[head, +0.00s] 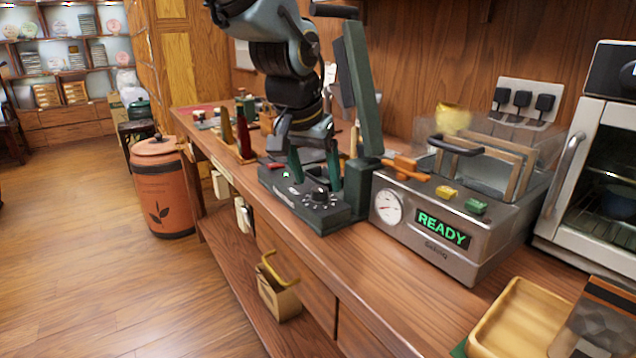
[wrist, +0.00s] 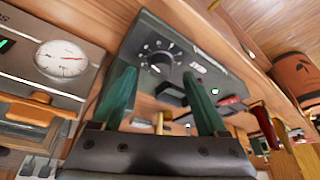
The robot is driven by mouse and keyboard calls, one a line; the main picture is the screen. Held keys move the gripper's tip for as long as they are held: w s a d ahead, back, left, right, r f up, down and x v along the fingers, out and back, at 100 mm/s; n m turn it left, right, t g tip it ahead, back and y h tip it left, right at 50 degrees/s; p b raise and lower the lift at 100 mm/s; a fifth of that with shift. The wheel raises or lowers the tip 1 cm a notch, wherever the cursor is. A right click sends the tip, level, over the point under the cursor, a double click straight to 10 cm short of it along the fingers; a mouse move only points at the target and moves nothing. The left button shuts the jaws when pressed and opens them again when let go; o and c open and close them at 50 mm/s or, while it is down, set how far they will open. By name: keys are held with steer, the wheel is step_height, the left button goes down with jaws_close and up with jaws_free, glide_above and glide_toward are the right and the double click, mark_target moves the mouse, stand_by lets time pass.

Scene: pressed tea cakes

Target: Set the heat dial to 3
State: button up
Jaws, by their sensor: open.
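The heat dial (head: 319,196) is a dark round knob with a ring of white marks, on the sloped front panel of a dark green press (head: 345,214). It also shows in the wrist view (wrist: 158,63), with numerals around it. I cannot read for sure which numeral its pointer faces. My gripper (head: 315,178) is open, its green fingers pointing down over the panel near the dial. In the wrist view the dial lies between the two fingertips (wrist: 160,76), and nothing is held. I cannot tell whether the fingers touch the panel.
A steel machine (head: 432,222) with a round gauge and a lit READY display stands right of the press. The press's tall green upright (head: 357,90) rises close to my arm. Bottles (head: 244,133) stand to the left. A wooden tray (head: 520,308) lies at the front right.

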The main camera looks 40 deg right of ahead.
steer(key=v, duration=0.8)
steer(key=shift+r, duration=0.2)
steer(key=shift+a, duration=0.1)
steer(key=w+a+f+n+y+p, duration=0.1)
steer(key=w+a+f+n+p, duration=0.15)
steer(key=w+a, duration=0.55)
steer(key=w+a+f+n+y+p, duration=0.1)
steer(key=w+a+f+n, duration=0.35)
steer(key=a, duration=0.75)
steer(key=s+a+f+n+y+p, duration=0.1)
steer(key=a+f+n, duration=0.3)
steer(key=a, duration=1.3)
steer(key=shift+s+a+f+y+p, duration=0.25)
steer(key=shift+f+y+p, duration=0.2)
steer(key=shift+p, duration=0.35)
